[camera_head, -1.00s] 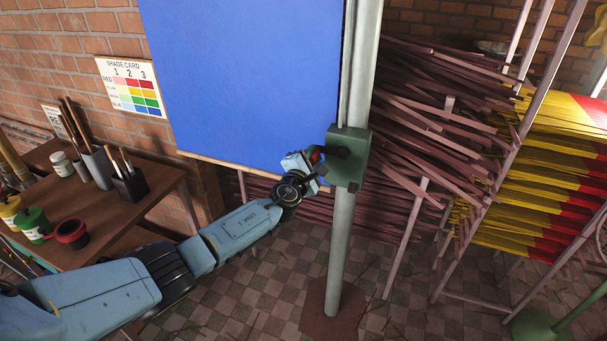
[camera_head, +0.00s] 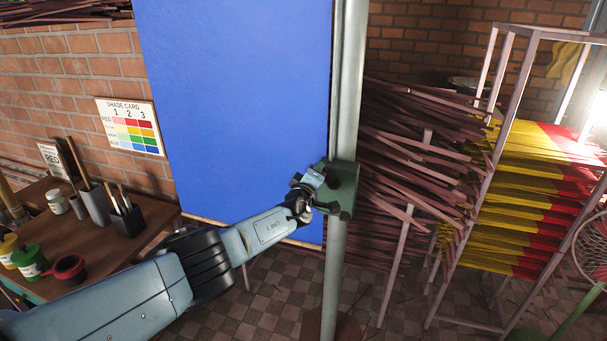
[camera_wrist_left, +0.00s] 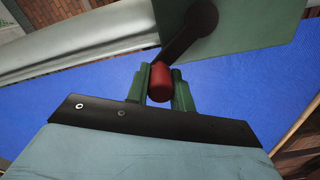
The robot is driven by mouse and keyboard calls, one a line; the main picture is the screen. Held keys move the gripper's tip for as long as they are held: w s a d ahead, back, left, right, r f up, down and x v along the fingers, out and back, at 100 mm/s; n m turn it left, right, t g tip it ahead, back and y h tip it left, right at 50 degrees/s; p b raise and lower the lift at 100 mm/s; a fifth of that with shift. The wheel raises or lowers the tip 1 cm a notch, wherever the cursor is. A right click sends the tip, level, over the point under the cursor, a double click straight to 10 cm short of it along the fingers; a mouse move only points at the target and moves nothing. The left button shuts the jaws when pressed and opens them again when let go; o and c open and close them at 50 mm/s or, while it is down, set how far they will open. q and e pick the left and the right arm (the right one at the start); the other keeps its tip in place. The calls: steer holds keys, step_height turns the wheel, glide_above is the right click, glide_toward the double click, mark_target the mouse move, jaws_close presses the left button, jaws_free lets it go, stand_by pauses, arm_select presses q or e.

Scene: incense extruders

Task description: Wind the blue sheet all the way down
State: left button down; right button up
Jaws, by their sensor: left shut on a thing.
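The blue sheet (camera_head: 235,100) hangs beside a grey post (camera_head: 345,90), with a thin wooden bar along its lower edge. That edge hangs above the floor, a little below a green winch box (camera_head: 343,187) on the post. The box has a dark crank arm (camera_wrist_left: 190,35) with a red knob (camera_wrist_left: 160,85). My left gripper (camera_head: 318,187) is at the box. In the left wrist view its green fingers are shut on the red knob, one on each side. In the head view my gripper hides the knob. My right gripper is not in view.
A wooden table (camera_head: 120,245) with paint pots and brush holders stands at the left. A shade card (camera_head: 131,126) hangs on the brick wall. Racks of brown sticks (camera_head: 415,150) and yellow-red sticks (camera_head: 535,200) stand right of the post. Tiled floor shows below the sheet.

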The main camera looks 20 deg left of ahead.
mark_target(326, 171)
arm_select(q)
steer(key=shift+d+r+m+p, duration=0.4)
steer(key=shift+d+r+m, duration=0.2)
steer(key=shift+m, duration=0.4)
steer(key=shift+d+r+m, duration=0.1)
steer(key=shift+d+m, duration=0.55)
steer(key=shift+m, duration=0.45)
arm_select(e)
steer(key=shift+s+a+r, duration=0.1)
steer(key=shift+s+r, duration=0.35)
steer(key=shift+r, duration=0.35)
arm_select(q)
steer(key=shift+d+m, duration=0.25)
steer(key=shift+m, duration=0.05)
steer(key=c, duration=1.2)
jaws_free()
